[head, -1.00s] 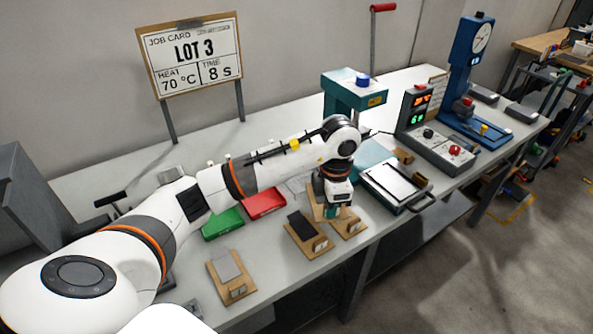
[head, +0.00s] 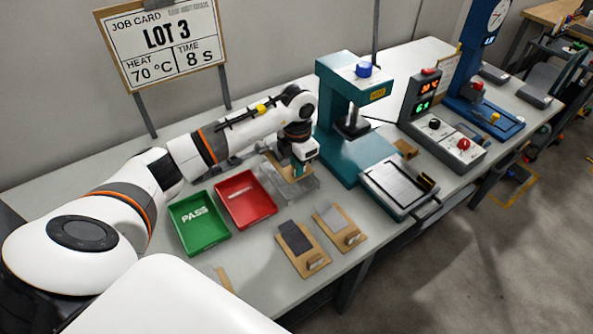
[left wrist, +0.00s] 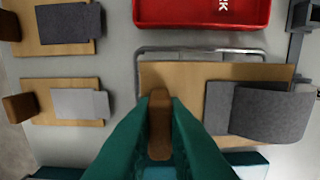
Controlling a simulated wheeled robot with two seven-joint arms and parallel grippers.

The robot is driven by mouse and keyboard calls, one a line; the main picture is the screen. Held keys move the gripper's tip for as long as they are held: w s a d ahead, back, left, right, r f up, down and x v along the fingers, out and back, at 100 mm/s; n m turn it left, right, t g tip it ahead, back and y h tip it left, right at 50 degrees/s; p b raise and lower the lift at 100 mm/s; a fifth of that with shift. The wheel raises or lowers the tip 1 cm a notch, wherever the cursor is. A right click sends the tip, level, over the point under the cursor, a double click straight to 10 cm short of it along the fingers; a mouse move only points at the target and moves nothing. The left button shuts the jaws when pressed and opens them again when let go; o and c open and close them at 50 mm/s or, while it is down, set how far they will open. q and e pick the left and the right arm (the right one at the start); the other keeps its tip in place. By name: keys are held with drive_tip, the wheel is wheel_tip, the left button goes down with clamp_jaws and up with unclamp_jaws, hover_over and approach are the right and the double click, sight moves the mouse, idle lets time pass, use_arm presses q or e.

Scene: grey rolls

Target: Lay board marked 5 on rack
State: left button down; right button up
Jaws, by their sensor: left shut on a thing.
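My left gripper (head: 300,166) is shut on the brown wooden block (left wrist: 160,122) of a tan board (left wrist: 185,76). This board carries a grey strip (left wrist: 265,112) that curls at its right end in the left wrist view. In the head view the held board (head: 284,166) is over the wire rack (head: 296,188), beside the red tray. The rack's metal rail (left wrist: 200,50) shows along the board's edge in the left wrist view. I cannot tell whether the board touches the rack. No number on it is readable. My right gripper is not in view.
A board with a dark strip (head: 296,240) and one with a light strip (head: 334,216) lie in front. Another board (head: 222,281) is partly hidden by my arm. Green (head: 186,232) and red (head: 233,212) trays stand left; the teal press (head: 333,120) stands close right.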

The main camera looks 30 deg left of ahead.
use_arm(q)
wheel_tip(320, 180, down, 4)
drive_tip(key=shift+w+r+p, duration=0.1)
drive_tip(key=shift+p, duration=0.2)
drive_tip(key=shift+a, duration=0.1)
drive_tip(key=c, duration=1.5)
unclamp_jaws()
drive_tip(key=shift+o, duration=0.2)
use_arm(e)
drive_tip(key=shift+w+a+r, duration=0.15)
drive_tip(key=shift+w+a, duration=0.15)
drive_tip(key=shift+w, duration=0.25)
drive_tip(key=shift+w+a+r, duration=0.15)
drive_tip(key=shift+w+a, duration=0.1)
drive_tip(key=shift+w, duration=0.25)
use_arm(q)
drive_tip(key=shift+w+r, duration=0.1)
drive_tip(key=shift+r, duration=0.15)
wheel_tip(320, 180, up, 11)
drive_tip(key=shift+r+b, duration=0.2)
drive_tip(key=shift+b, duration=1)
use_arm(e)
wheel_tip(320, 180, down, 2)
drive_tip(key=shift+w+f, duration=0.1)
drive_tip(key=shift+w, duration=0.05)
